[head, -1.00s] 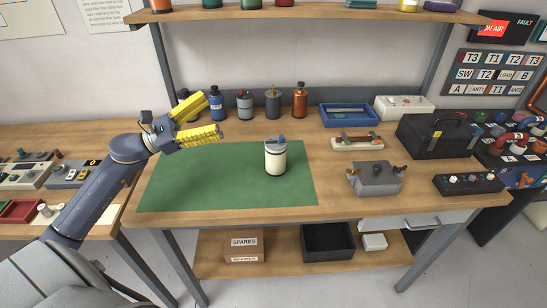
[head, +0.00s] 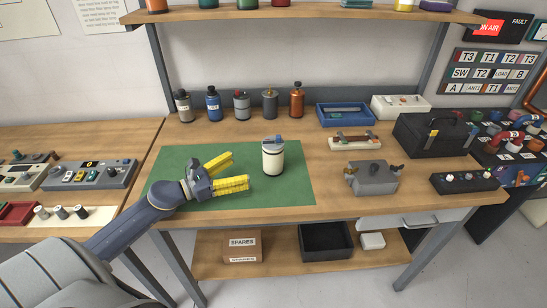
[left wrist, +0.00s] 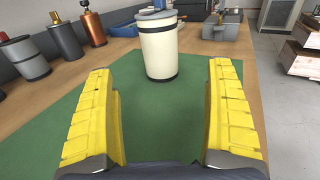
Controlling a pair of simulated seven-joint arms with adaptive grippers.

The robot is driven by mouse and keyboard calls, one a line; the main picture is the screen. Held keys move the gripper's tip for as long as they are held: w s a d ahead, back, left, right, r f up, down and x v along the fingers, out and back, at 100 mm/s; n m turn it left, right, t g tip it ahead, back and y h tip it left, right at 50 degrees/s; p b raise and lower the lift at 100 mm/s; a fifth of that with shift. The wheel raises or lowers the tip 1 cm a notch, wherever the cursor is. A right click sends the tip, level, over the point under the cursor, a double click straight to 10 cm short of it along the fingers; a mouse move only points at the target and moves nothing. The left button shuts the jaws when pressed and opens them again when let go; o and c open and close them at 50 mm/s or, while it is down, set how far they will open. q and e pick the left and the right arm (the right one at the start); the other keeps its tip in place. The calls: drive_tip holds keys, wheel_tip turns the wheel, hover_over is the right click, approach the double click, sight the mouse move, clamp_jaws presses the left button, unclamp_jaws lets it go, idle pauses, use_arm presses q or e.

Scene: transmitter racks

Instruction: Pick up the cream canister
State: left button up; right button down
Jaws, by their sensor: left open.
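The cream canister (head: 273,158) stands upright on the green mat (head: 300,190), with dark bands and a blue-grey top. My left gripper (head: 240,172) is open and empty, low over the mat, to the left of the canister and apart from it. In the left wrist view the canister (left wrist: 158,48) is straight ahead, beyond the yellow fingers (left wrist: 160,115) and between their lines; its top is partly cut off by the frame edge. My right gripper is not in view.
Several bottles stand in a row at the back of the bench, including a blue one (head: 213,104) and a copper one (head: 297,100). A grey metal box (head: 372,178) and a fuse-like block (head: 354,142) lie right of the mat. The mat around the canister is clear.

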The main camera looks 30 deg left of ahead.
sight(282, 141)
use_arm(q)
drive_tip(key=shift+x, duration=6.6)
drive_tip(key=shift+f, duration=0.1)
drive_tip(key=c, duration=1.5)
drive_tip(key=shift+c, duration=0.3)
drive_tip(key=shift+w+d+r, duration=0.1)
drive_tip(key=shift+w+r, duration=0.05)
drive_tip(key=shift+r, duration=2.3)
wheel_tip(282, 141, up, 15)
drive_tip(key=shift+r, duration=0.1)
